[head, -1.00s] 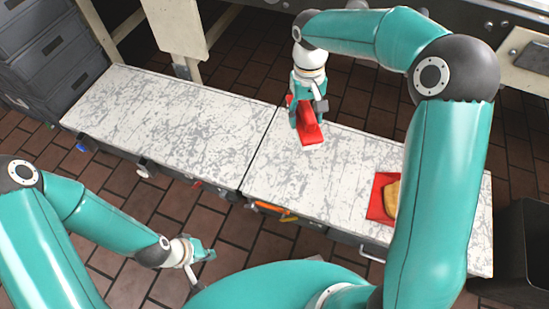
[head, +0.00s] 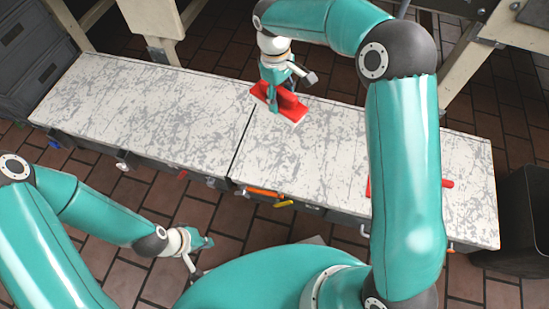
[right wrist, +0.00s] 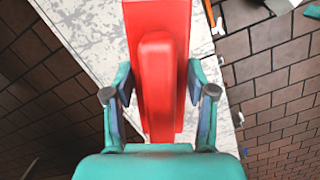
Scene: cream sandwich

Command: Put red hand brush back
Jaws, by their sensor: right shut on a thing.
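The red hand brush (head: 291,107) is in my right gripper (head: 278,92), over the long pale table near its seam. Whether the brush touches the tabletop is hard to tell. In the right wrist view the brush (right wrist: 160,80) lies lengthwise between the two fingers of the right gripper (right wrist: 160,92), its raised handle in the middle. My left gripper (head: 203,254) is empty, with fingers apart, over the floor in front of the table.
The scratched pale table (head: 165,105) is bare on its left half. A red thing (head: 446,184) on the right half is mostly hidden behind my right arm. Orange (head: 262,192) and yellow (head: 284,204) handles hang at the front edge. A dark bin (head: 522,235) stands at the right.

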